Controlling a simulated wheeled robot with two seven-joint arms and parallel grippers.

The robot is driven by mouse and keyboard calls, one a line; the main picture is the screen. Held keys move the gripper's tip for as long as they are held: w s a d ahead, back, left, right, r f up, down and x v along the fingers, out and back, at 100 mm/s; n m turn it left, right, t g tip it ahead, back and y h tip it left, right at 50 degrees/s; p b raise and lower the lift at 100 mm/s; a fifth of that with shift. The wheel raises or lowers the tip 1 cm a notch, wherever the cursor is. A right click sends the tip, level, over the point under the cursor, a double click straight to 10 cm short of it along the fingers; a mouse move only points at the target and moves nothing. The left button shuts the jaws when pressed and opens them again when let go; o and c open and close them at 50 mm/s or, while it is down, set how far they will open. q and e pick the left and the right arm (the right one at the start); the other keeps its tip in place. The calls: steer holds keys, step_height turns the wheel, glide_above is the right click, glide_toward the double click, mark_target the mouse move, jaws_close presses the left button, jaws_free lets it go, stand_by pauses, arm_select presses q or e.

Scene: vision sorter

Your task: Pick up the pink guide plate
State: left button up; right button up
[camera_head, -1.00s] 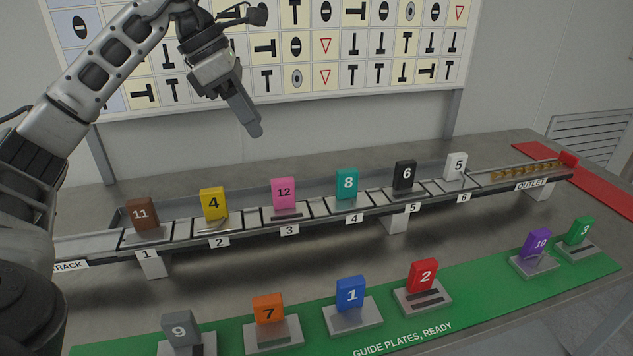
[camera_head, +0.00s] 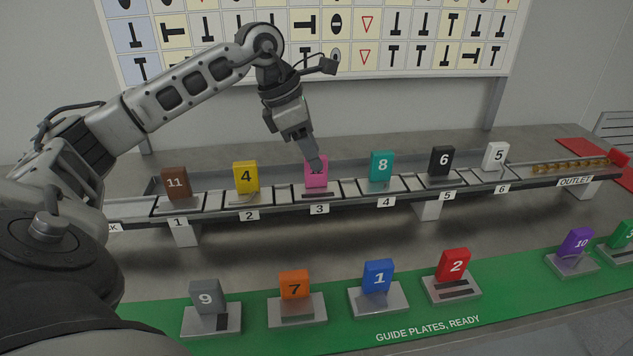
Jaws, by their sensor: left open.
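The pink guide plate (camera_head: 316,179) stands upright on the track at the spot labelled 3, between the yellow plate 4 and the teal plate 8. My left gripper (camera_head: 316,165) points down at the top of the pink plate, and its fingertips overlap the plate's upper part and hide its number. The gripper is open. I cannot tell whether the fingers touch the plate. My right gripper is not in view.
On the track (camera_head: 280,205) stand the brown plate 11 (camera_head: 175,182), yellow plate 4 (camera_head: 246,176), teal plate 8 (camera_head: 381,164), black plate 6 (camera_head: 441,159) and white plate 5 (camera_head: 495,155). Several more plates stand on the green mat (camera_head: 340,331) in front. A symbol board hangs behind.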

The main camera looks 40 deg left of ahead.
mark_target(317, 180)
arm_select(q)
steer(key=shift+x, duration=1.15)
jaws_close()
